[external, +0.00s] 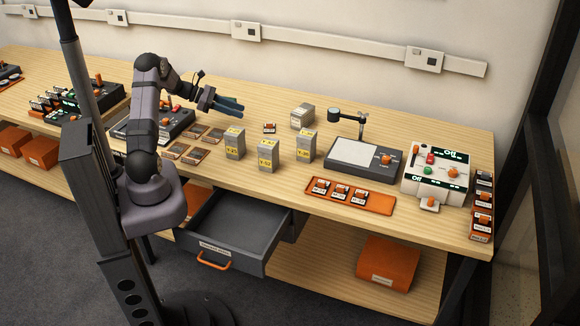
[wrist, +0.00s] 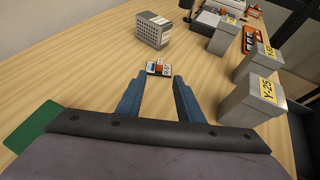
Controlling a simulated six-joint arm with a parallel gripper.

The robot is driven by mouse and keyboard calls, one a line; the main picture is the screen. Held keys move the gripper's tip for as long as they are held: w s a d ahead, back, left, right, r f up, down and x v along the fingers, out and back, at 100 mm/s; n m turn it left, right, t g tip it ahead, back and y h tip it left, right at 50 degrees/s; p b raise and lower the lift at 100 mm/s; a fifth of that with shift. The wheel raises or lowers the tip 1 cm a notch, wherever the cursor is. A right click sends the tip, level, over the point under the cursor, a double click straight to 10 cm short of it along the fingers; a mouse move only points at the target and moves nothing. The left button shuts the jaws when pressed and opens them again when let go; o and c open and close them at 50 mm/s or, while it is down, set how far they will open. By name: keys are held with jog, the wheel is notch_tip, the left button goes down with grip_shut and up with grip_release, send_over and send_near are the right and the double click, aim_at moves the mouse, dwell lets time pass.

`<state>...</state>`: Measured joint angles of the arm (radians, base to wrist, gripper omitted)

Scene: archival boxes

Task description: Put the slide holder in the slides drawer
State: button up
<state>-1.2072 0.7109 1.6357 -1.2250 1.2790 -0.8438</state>
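A small slide holder (external: 269,128) with a white and orange face stands alone on the wooden table, behind the labelled grey boxes. In the wrist view the slide holder (wrist: 158,69) lies just beyond my fingertips, centred between them. My gripper (external: 242,107) is open and empty, above the table and to the left of the slide holder; its two blue fingers (wrist: 159,80) show apart in the wrist view. A grey drawer (external: 278,232) under the table's front edge is pulled open and looks empty. It has an orange handle and a label too small to read.
Grey boxes with yellow labels (external: 235,145) stand in front of the slide holder. A ridged grey box (external: 302,116) stands behind it to the right. An orange tray (external: 376,205) carries several similar holders. Flat brown items (external: 197,131) lie left, near a dark control panel (external: 180,121).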

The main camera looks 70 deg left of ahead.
aim_at(262, 129)
jog(key=shift+t, duration=0.3)
jog(key=w+f, duration=0.1)
jog(key=w+d+f+p, duration=0.1)
jog(key=w+f, duration=0.1)
jog(key=shift+f, duration=0.15)
jog(key=shift+b+x, duration=1.6)
jog(key=shift+x, duration=2.05)
jog(key=shift+d, duration=0.15)
jog(key=shift+r, duration=0.2)
grip_shut()
